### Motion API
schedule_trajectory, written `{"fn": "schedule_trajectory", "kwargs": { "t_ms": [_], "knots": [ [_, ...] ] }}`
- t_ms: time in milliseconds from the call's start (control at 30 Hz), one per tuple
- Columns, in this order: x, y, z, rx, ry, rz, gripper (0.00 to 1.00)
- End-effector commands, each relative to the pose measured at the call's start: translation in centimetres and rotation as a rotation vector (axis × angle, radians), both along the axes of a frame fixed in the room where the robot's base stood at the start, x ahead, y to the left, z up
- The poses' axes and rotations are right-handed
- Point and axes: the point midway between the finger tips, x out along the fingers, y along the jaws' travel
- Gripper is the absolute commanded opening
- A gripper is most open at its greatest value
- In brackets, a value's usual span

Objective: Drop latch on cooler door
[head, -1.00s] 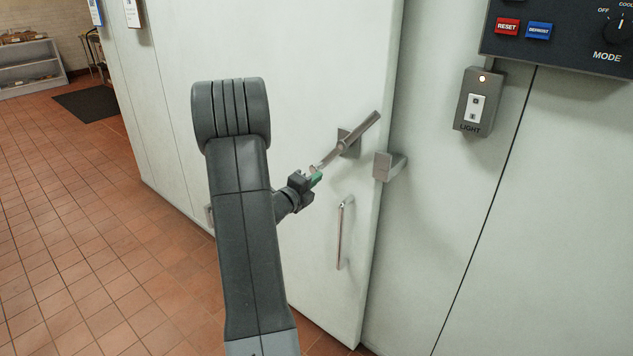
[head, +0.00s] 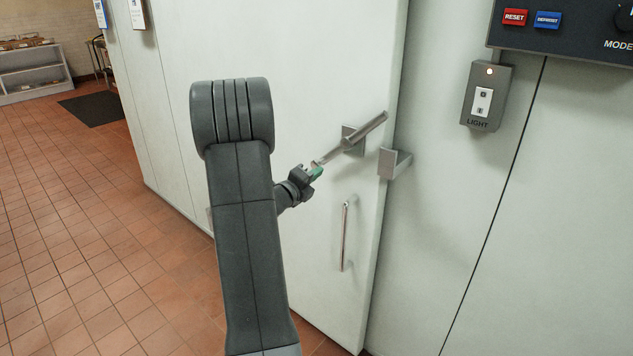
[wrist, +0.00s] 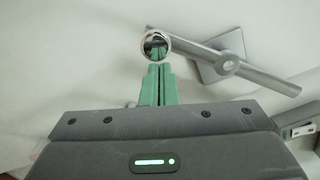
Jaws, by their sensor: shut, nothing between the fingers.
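The cooler door (head: 300,60) is pale and stands at the wall, with a metal latch bar (head: 370,126) on a square plate near its right edge. The bar is tilted, its right end raised above the bracket (head: 393,164) on the frame and its left end low. My gripper (head: 316,170) is at that low left end.
A vertical door handle (head: 344,238) is below the latch. A light switch box (head: 486,95) and a dark control panel (head: 570,25) are on the wall to the right. The tiled floor (head: 70,220) on the left is open.

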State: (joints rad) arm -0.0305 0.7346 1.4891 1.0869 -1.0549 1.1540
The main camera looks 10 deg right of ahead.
Motion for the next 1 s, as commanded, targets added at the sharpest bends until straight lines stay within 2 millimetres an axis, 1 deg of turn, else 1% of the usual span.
{"fn": "schedule_trajectory", "kwargs": {
  "t_ms": [67, 267, 700, 1000],
  "knots": [
    [0.3, 0.2, -0.3, 0.021, -0.034, 0.002, 0.00],
    [1.1, 0.9, 0.3, 0.105, -0.143, 0.002, 0.00],
    [2.8, 2.2, 3.3, 0.331, -0.428, 0.002, 0.00],
    [3.3, 2.6, 5.1, 0.437, -0.563, 0.000, 0.00]
  ]
}}
